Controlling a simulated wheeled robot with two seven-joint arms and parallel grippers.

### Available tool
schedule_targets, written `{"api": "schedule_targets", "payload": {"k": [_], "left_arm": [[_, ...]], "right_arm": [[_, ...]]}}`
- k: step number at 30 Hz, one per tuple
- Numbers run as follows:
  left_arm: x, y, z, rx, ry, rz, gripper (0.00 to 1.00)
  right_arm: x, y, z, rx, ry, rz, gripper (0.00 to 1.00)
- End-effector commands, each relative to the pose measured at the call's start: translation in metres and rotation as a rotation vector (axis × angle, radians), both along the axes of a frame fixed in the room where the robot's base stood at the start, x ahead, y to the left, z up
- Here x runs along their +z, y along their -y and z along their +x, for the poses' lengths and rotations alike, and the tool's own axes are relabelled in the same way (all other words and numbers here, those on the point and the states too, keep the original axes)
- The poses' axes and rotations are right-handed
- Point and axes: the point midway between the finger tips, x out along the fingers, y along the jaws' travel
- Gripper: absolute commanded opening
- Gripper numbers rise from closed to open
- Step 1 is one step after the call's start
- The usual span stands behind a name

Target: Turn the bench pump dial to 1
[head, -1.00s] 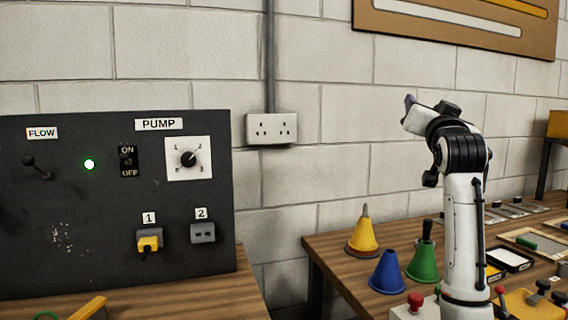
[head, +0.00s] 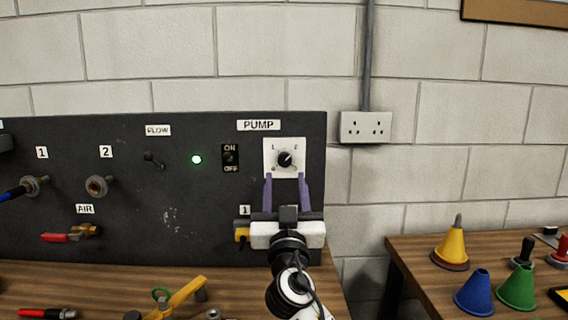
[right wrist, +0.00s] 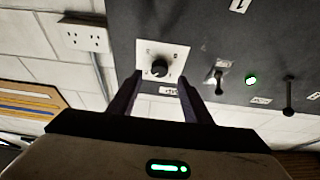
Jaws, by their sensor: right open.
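The pump dial (head: 285,160) is a round black knob on a white plate under the PUMP label (head: 258,125). Its pointer looks turned to the upper right, toward 2; the 1 is at the plate's upper left. My right gripper (head: 286,177) is open, its two purple fingers pointing up at the panel just below the knob, spread wider than it. In the right wrist view the dial (right wrist: 160,68) shows between and beyond the fingertips, with nothing held. Whether the tips touch the plate I cannot tell. My left gripper is not in view.
Left of the dial on the black panel (head: 130,225) are an ON/OFF switch (head: 230,158), a lit green lamp (head: 196,159) and the flow lever (head: 154,160). A yellow-handled tool (head: 180,297) lies on the bench below. Coloured cones (head: 452,248) stand on the right table.

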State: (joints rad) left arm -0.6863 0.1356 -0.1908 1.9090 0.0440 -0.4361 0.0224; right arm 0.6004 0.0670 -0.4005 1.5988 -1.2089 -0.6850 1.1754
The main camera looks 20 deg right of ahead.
Motion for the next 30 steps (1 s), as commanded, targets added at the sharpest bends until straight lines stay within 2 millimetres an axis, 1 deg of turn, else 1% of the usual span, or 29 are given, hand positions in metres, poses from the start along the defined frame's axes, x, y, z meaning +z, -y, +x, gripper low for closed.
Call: {"api": "schedule_targets", "payload": {"k": [1, 3, 9, 13, 21, 23, 24, 28, 29, 30], "left_arm": [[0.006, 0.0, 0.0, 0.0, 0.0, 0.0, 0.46], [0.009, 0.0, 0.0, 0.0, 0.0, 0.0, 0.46], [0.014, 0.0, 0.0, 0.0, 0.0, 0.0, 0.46], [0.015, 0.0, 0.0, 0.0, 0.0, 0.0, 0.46], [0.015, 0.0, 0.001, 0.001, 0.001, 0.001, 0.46], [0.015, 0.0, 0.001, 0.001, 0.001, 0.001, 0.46], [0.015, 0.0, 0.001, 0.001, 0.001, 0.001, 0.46], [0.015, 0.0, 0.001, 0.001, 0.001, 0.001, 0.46], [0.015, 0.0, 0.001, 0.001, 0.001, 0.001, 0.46], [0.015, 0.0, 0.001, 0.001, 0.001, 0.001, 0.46]], "right_arm": [[0.008, 0.003, 0.01, -0.002, 0.0, -0.003, 0.45], [0.013, 0.006, 0.021, -0.002, 0.0, -0.003, 0.45], [0.02, 0.013, 0.042, -0.002, 0.0, -0.001, 0.45], [0.021, 0.015, 0.048, -0.001, -0.001, 0.0, 0.45], [0.021, 0.015, 0.049, -0.001, 0.0, 0.0, 0.45], [0.021, 0.015, 0.049, -0.002, 0.0, 0.001, 0.36], [0.021, 0.015, 0.049, -0.002, 0.0, 0.001, 0.3], [0.021, 0.015, 0.049, -0.002, 0.0, 0.001, 0.08], [0.021, 0.015, 0.049, -0.002, 0.0, 0.001, 0.04], [0.021, 0.015, 0.049, -0.002, 0.0, 0.0, 0.04]]}}
